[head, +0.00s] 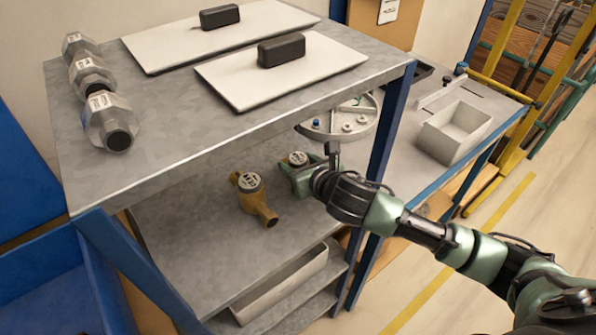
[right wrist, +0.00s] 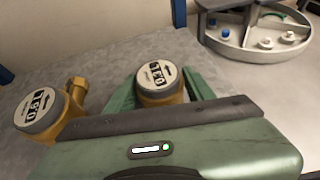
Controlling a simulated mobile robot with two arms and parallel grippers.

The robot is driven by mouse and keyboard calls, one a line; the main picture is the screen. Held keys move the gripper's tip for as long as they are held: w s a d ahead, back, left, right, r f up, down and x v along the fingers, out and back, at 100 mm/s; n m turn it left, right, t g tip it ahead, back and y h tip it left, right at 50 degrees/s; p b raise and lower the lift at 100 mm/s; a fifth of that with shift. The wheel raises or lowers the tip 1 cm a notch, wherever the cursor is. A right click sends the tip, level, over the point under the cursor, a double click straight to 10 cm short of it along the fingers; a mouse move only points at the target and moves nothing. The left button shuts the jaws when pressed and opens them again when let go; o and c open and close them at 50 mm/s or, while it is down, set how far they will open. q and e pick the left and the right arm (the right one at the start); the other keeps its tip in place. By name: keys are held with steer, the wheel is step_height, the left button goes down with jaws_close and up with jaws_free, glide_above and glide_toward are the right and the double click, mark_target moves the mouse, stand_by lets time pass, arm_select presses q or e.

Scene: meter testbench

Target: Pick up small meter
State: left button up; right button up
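Two small brass meters with grey round dials are on the middle shelf. One meter (head: 298,159) stands between the two green fingers of my right gripper (head: 303,173), which reaches in from the right at shelf level. In the right wrist view this meter (right wrist: 158,78) shows with one finger on each side of my gripper (right wrist: 160,92). The fingers are apart; whether they touch the meter is hard to see. The other meter (head: 250,190) lies just to the left, and also shows at the left of the right wrist view (right wrist: 42,110). My left gripper is out of view.
The upper shelf (head: 160,165) overhangs the meters; its blue post (head: 390,125) stands close to my right arm. A round grey tray (head: 350,120) with small fittings sits behind the gripper. A white bin (head: 455,130) is on the right bench. The front of the middle shelf (head: 205,265) is clear.

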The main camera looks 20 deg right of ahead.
mark_target(299, 159)
jaws_close()
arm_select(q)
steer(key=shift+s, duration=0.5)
arm_select(e)
steer(key=shift+r, duration=0.1)
steer(key=shift+r, duration=0.5)
steer(key=shift+s+r+b, duration=0.2)
steer(key=shift+r+b, duration=0.15)
steer(key=shift+r, duration=0.9)
steer(key=s, duration=0.4)
steer(key=s+d+b, duration=0.1)
steer(key=s, duration=0.2)
steer(key=s+b, duration=0.1)
steer(key=s, duration=0.3)
steer(key=shift+s+d+f, duration=0.15)
steer(key=shift+s+d, duration=0.15)
steer(key=shift+d, duration=0.1)
arm_select(q)
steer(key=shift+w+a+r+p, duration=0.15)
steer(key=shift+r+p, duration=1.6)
steer(key=shift+p, duration=1.4)
arm_select(e)
steer(key=shift+s+d+r, duration=0.1)
steer(key=shift+s+d, duration=0.05)
steer(key=shift+s, duration=0.8)
steer(key=shift+s+d+r, duration=0.1)
steer(key=shift+s+d, duration=0.05)
steer(key=shift+s, duration=0.85)
steer(key=shift+s+d, duration=0.15)
steer(key=shift+s, duration=0.8)
